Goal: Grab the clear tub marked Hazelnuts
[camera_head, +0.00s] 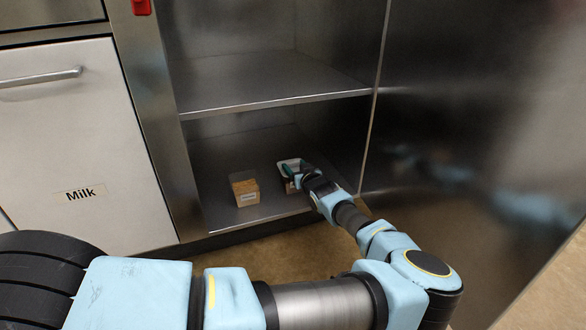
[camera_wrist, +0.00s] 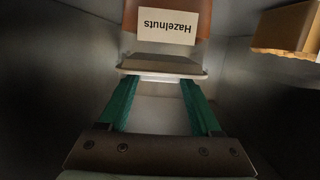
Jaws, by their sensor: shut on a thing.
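The clear tub marked Hazelnuts (camera_wrist: 165,62) is in front of my gripper in the wrist view, its label upside down there and brown contents showing. In the head view the tub (camera_head: 287,165) stands on the lower shelf of the open steel cabinet, partly hidden by my gripper. My gripper (camera_head: 298,178) reaches into the cabinet from the right. In the wrist view, its green fingers (camera_wrist: 155,88) are shut on the tub at its pale rim. The exact contact at the fingertips is partly hidden.
A tan, labelled box-shaped tub (camera_head: 245,188) stands to the left on the same lower shelf (camera_head: 225,217); its label is too small to read. An upper shelf (camera_head: 270,102) lies above. A steel panel (camera_head: 470,130) stands at the right, a Milk drawer (camera_head: 80,150) at the left.

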